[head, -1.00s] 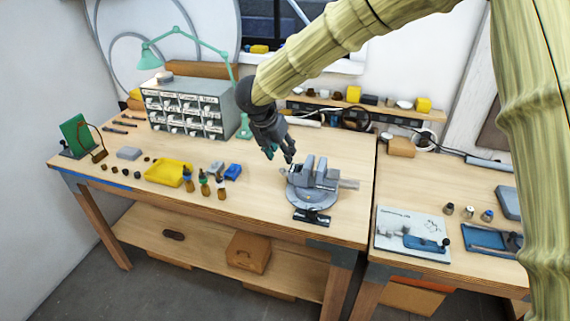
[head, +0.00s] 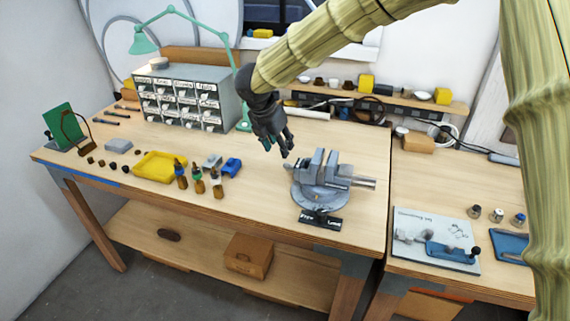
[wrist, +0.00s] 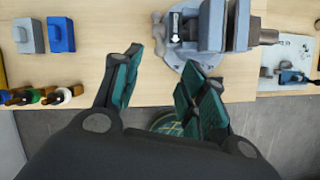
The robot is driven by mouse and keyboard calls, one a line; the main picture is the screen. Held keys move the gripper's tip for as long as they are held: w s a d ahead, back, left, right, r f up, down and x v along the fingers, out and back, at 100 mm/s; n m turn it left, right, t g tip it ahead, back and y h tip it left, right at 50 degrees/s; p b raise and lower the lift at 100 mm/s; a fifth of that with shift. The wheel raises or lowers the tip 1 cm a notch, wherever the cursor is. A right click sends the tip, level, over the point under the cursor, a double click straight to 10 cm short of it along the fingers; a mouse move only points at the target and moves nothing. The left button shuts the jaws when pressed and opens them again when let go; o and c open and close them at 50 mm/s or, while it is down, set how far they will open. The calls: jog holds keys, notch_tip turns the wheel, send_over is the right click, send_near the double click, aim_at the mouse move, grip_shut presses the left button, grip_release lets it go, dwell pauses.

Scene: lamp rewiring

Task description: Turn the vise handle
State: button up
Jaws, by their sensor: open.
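The grey vise (head: 306,198) stands near the front right edge of the left workbench, its jaws upright and a round bar sticking out to the right. A black plate with white lettering (head: 320,219) lies at its front foot. The vise also shows at the upper right in the wrist view (wrist: 212,28), with a dark strip and a silver piece beside its jaws. I cannot tell which part is the handle. My gripper (head: 276,150) is open and empty, above the bench just left of the vise.
Small bottles (head: 198,182), a blue block (head: 232,166) and a yellow tray (head: 152,172) stand left of the vise. A drawer cabinet (head: 180,100) and green lamp (head: 145,42) are behind. The right bench holds a printed sheet (head: 408,232) with a blue tool.

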aim_at(286, 163)
jog(key=p+x, duration=0.3)
jog(key=x, duration=0.7)
grip_shut()
